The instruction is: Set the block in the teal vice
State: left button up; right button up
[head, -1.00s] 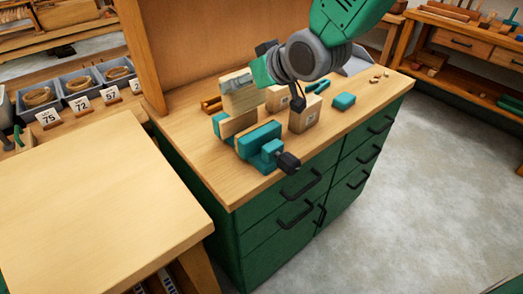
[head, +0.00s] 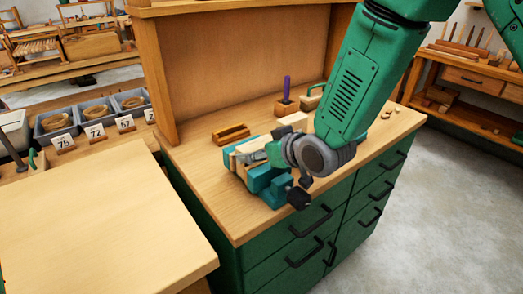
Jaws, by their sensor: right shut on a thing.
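The teal vice (head: 265,180) stands near the front edge of the green-drawered bench, with its dark screw handle at the front right. The pale wooden block (head: 249,146) is low at the vice's jaws, at its upper side. My right gripper (head: 268,152) is shut on the block from the right, and its wrist and arm cover part of the vice. I cannot tell whether the block rests fully down between the jaws. My left gripper is not in view.
A wooden tray (head: 231,133) lies behind the vice. A purple-handled tool (head: 287,84) stands in a wooden holder. A pale wooden piece (head: 295,120) is beside my arm. Small pegs (head: 388,111) lie at the right. The bare table (head: 90,220) at left is clear.

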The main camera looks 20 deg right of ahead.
jog(key=shift+s+d, duration=0.1)
jog(key=o, duration=1.3)
jog(key=shift+r, duration=0.15)
notch_tip(320, 180, up, 6)
send_over(308, 201)
jog(key=w+a, duration=0.2)
jog(key=w, duration=0.2)
jog(key=s+f+g, duration=0.1)
jog(key=f, duration=0.2)
jog(key=s+d+f+h, duration=0.1)
jog(key=f, duration=0.3)
jog(key=s+f+m+g, duration=0.1)
jog(key=s+f, duration=0.1)
jog(key=f, duration=0.2)
jog(key=shift+d+g+p, duration=0.3)
jog(key=shift+d+p, duration=0.05)
jog(key=shift+d, duration=0.05)
jog(key=s+d+f+g+h, duration=0.1)
jog(key=s+d+f+g, duration=0.1)
jog(key=s+f, duration=0.5)
jog(key=s+d+f+m+g+h, duration=0.1)
jog(key=s+d+f+g, duration=0.1)
jog(key=s+f, duration=0.5)
jog(key=s+d+f+m+g+h, duration=0.1)
jog(key=s+d+f+g, duration=0.1)
jog(key=s+f+g, duration=0.2)
jog(key=shift+s+f, duration=0.9)
jog(key=shift+s, duration=0.3)
jog(key=shift+s+f, duration=0.85)
jog(key=shift+s, duration=0.35)
